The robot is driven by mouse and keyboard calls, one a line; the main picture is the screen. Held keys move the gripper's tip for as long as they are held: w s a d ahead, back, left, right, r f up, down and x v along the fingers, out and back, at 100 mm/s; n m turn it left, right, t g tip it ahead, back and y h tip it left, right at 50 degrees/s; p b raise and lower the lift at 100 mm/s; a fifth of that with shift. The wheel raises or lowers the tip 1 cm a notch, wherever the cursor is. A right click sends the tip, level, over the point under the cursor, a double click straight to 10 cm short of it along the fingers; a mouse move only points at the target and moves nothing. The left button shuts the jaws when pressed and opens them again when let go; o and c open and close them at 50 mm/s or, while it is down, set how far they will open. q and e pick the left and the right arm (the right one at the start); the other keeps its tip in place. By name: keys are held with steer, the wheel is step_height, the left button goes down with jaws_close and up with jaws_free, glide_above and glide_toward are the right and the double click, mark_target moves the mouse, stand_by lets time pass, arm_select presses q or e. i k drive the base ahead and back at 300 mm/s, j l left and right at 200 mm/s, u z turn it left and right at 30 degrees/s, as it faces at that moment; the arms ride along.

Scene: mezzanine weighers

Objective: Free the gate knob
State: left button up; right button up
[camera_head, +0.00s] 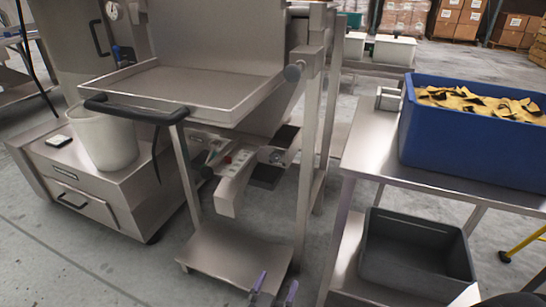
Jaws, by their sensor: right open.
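A round grey-black knob (293,73) sticks out to the left at the upper part of a pale metal upright. It is the likeliest gate knob, but I cannot tell for sure. I cannot make out what holds it. My right gripper (276,284) shows at the bottom edge, its two purple fingertips apart and nothing between them. It is far below the knob, in front of the low metal platform. My left gripper is not in view.
A metal tray (165,92) with a black handle (137,108) sits left of the upright. A white bucket (105,140) stands on a cabinet. Right, a metal table (372,145) bears a blue bin (470,150); a grey crate (415,265) sits below.

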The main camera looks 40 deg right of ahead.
mark_target(275, 158)
steer(key=i+l, duration=1.1)
